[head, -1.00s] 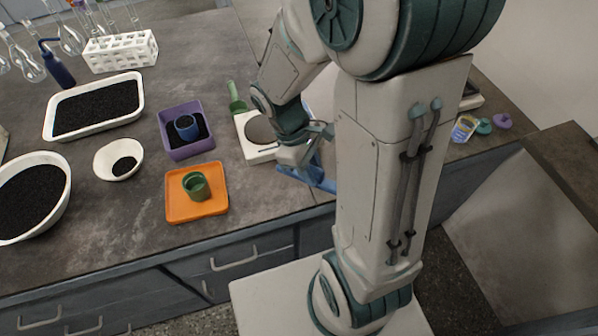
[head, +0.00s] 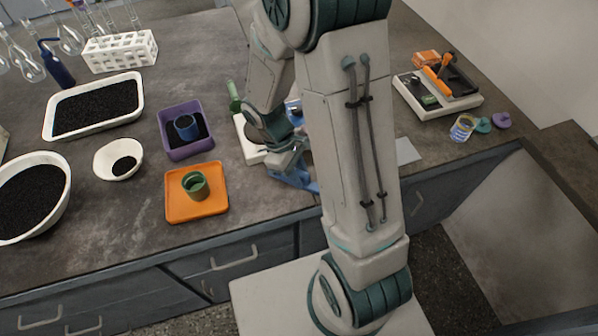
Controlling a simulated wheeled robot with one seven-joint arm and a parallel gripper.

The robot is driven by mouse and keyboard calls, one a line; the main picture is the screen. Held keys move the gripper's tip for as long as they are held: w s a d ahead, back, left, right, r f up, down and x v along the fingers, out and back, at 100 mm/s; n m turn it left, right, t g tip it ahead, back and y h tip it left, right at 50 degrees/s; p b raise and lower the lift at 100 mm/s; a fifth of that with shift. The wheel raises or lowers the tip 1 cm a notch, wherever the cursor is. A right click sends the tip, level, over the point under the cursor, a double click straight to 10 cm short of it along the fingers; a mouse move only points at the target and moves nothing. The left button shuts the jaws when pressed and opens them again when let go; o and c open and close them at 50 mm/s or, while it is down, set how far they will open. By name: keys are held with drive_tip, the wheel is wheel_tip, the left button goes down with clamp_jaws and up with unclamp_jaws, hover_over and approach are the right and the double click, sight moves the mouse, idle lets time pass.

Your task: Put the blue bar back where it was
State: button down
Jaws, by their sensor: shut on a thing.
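The blue bar (head: 294,178) is low over the front part of the bench, to the right of the orange tray (head: 197,211). My gripper (head: 286,166) is shut on it. My wrist and arm cover part of the bar and of the bench behind it. I cannot tell whether the bar touches the bench top. A white device (head: 250,147) like a scale is just left of my gripper, partly hidden by my arm.
A purple tray (head: 185,155) with a blue cup stands left of my gripper. A green cup sits in the orange tray. A white-based device (head: 437,104) with an orange bar stands at the right, near a small jar (head: 462,127). A flat grey plate (head: 406,151) lies right of my arm.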

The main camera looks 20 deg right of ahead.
drive_tip(key=shift+f, duration=0.2)
drive_tip(key=c, duration=1.2)
unclamp_jaws()
drive_tip(key=shift+r, duration=0.1)
